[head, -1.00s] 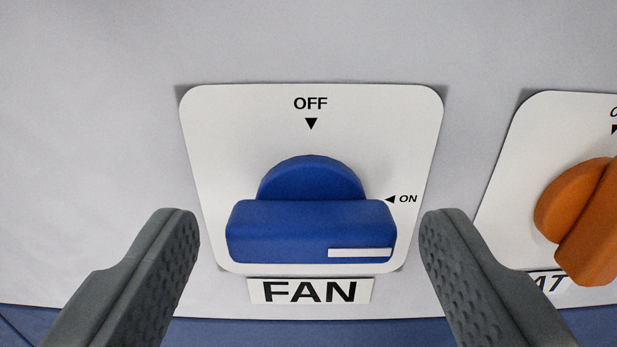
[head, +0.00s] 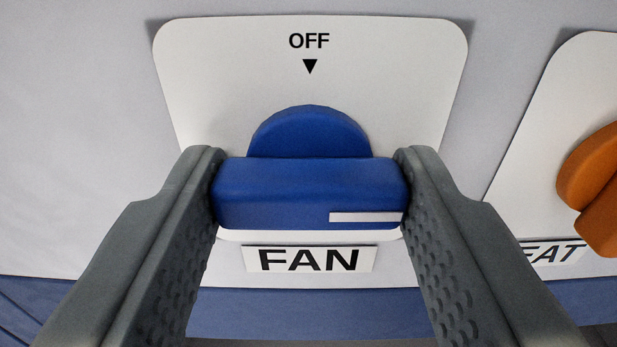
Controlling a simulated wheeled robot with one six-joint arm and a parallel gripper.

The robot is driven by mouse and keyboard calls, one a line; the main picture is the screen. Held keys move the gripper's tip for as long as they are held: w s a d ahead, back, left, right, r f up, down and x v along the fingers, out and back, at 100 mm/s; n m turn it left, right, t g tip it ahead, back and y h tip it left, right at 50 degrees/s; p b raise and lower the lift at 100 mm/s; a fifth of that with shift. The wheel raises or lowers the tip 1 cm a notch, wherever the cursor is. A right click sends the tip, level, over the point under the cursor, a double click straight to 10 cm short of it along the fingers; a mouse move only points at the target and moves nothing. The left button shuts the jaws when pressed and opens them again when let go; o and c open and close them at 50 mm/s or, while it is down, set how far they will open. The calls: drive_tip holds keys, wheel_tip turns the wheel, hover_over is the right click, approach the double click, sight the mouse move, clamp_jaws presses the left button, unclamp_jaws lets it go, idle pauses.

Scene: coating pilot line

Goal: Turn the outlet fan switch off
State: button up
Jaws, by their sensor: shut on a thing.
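The blue fan switch (head: 300,190) is a rotary knob with a bar handle on a white plate (head: 210,80). Its bar lies level, and the white mark (head: 366,217) on it is at the right end, on the ON side. OFF with a down arrow is printed above the knob. The ON print is hidden behind my right finger. A FAN label (head: 309,259) is below. My gripper (head: 309,188) is shut on the bar, one finger at each end.
An orange knob (head: 596,190) on its own white plate stands to the right, with a partly cut-off label (head: 553,252) ending in EAT. The grey panel to the left is bare. A blue band runs below the panel.

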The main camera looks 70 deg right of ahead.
drive_tip(key=n, duration=0.8)
drive_tip(key=shift+n, duration=0.4)
drive_tip(key=n, duration=0.8)
drive_tip(key=shift+n, duration=0.3)
drive_tip(key=o, duration=1.2)
